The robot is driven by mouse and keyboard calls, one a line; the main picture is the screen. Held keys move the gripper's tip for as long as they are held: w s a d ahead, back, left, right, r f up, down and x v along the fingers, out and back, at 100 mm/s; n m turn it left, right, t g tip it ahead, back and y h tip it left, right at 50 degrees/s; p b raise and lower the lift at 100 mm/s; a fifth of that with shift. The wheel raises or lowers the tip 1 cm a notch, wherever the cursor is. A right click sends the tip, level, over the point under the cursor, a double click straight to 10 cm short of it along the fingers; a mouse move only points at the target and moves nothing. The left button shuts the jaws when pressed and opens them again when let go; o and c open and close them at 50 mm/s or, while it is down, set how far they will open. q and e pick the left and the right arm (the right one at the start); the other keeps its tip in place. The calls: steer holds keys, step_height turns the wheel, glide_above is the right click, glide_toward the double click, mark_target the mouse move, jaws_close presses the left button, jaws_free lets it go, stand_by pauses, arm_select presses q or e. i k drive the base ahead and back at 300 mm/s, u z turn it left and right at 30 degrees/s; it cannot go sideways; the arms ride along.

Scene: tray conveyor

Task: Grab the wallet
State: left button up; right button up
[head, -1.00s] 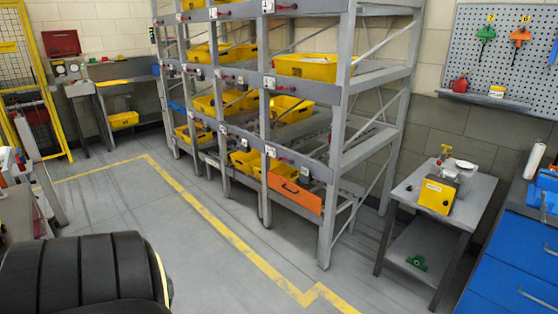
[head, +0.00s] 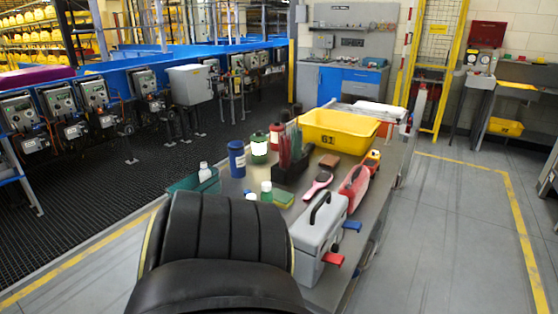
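A small flat brown object that looks like the wallet (head: 329,160) lies on the grey table (head: 341,262), in front of the yellow bin (head: 337,132). Neither of my grippers is in view. A black ribbed part, apparently mine, covers the near left end of the table.
A grey toolbox (head: 318,236) with a black handle stands at the near end. A blue can (head: 236,158), a green can (head: 259,147), a black holder (head: 291,170) and bottles crowd the left side. Open floor (head: 455,235) lies to the right.

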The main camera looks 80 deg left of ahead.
mark_target(329, 162)
steer(key=u, duration=0.6)
steer(key=i, duration=2.1)
steer(key=u, duration=0.6)
steer(key=i, duration=1.75)
steer(key=u, duration=3.8)
